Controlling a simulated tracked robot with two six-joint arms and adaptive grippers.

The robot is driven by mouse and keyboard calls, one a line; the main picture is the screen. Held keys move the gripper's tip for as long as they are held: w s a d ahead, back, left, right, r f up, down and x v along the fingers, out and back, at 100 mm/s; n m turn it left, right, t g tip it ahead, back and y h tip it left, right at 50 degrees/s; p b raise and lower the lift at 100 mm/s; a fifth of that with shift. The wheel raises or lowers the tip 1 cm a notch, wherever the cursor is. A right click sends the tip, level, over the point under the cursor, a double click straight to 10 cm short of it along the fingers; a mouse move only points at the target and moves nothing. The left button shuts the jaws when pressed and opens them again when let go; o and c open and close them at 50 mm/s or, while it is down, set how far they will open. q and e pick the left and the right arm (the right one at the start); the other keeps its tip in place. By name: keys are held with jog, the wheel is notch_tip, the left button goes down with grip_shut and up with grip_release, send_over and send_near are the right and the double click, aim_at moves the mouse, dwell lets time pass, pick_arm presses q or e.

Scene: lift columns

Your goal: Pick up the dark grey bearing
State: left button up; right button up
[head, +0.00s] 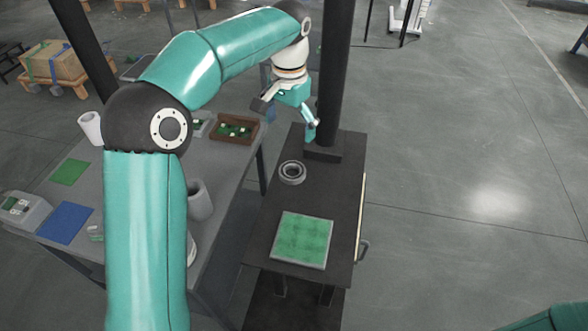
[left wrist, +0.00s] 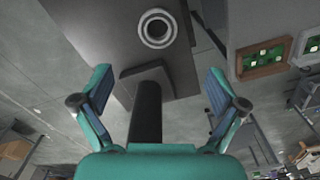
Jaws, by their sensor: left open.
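The dark grey bearing (head: 292,172) is a thick ring lying flat on the dark lift table (head: 262,232), between the black column's foot and a green pad. In the left wrist view the bearing (left wrist: 157,29) shows at the top centre, beyond my fingertips and with nothing touching it. My left gripper (head: 291,118) is above the back part of the dark table, beside the black column. In the left wrist view its two fingers (left wrist: 156,80) are spread wide with nothing between them. My right gripper is not in view.
The black column (head: 336,75) rises from a square foot (head: 322,152) close to my left gripper. A green pad (head: 302,239) lies at the table's front. A grey workbench (head: 222,165) at left holds a brown tray (head: 212,135), a blue mat (head: 66,224) and white cups.

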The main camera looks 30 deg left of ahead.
pick_arm(q)
send_over(292, 174)
notch_tip(292, 174, down, 7)
jog(key=shift+s+a+f, duration=0.1)
jog(key=shift+a, duration=0.05)
jog(key=shift+f, duration=0.6)
jog(key=shift+d+f+p, duration=0.2)
jog(key=shift+f+p, duration=0.15)
jog(key=shift+f, duration=2.3)
jog(key=c, duration=1.5)
jog(key=shift+r, duration=0.1)
